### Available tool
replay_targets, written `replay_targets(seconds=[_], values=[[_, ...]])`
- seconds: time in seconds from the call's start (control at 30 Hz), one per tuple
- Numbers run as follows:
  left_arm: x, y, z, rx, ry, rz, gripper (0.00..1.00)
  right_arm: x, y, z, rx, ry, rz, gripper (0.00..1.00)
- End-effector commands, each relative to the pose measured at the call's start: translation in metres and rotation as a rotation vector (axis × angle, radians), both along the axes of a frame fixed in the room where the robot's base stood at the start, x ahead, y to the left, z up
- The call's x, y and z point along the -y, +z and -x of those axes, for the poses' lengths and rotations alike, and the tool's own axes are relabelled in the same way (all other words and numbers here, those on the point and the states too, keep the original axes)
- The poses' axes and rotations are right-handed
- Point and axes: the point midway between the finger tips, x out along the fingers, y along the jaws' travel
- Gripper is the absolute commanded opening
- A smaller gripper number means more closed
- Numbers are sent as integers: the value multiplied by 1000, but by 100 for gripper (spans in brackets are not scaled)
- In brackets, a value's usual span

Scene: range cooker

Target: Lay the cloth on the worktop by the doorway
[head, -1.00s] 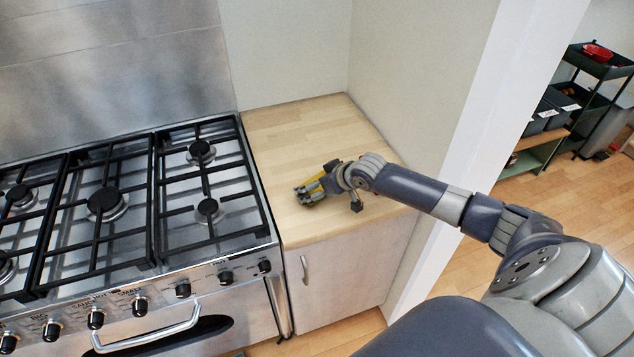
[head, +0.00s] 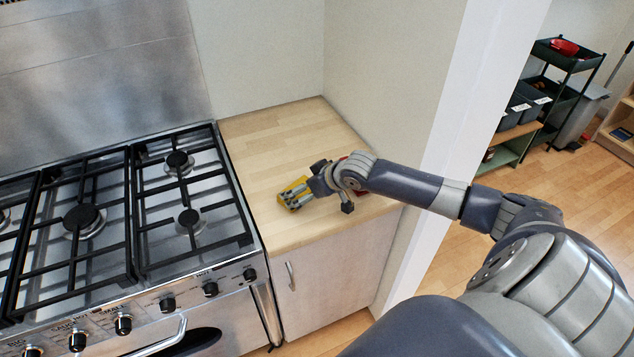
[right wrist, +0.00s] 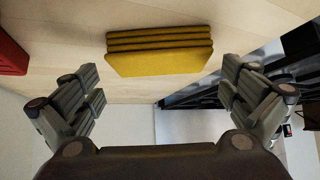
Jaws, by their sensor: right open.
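The cloth (head: 292,184) is yellow and lies folded in layers on the pale wooden worktop (head: 275,140) between the cooker and the doorway. My right gripper (head: 297,199) is over the worktop at the cloth, partly covering it in the head view. In the right wrist view the folded cloth (right wrist: 160,52) lies flat on the wood, in front of and between the spread fingers of my right gripper (right wrist: 165,95), with a gap on each side. The fingers are open and empty. My left gripper is not in view.
A red thing (right wrist: 12,52) lies on the worktop at the left of the right wrist view, mostly cut off. The cooker (head: 125,215) with its black grates borders the worktop on the left. A wall (head: 390,80) stands behind. Bare wood lies at the back.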

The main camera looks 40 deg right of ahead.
Motion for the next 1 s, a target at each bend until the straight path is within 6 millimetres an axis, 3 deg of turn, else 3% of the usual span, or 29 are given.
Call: replay_targets(seconds=[0.2, 0.4, 1.0], values=[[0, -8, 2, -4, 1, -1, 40, 7, 29, 32, -1, 1, 6, 100], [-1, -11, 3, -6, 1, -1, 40, 10, 49, 51, -2, -2, 4, 100], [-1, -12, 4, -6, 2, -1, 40, 9, 60, 59, 0, -1, -1, 100]])
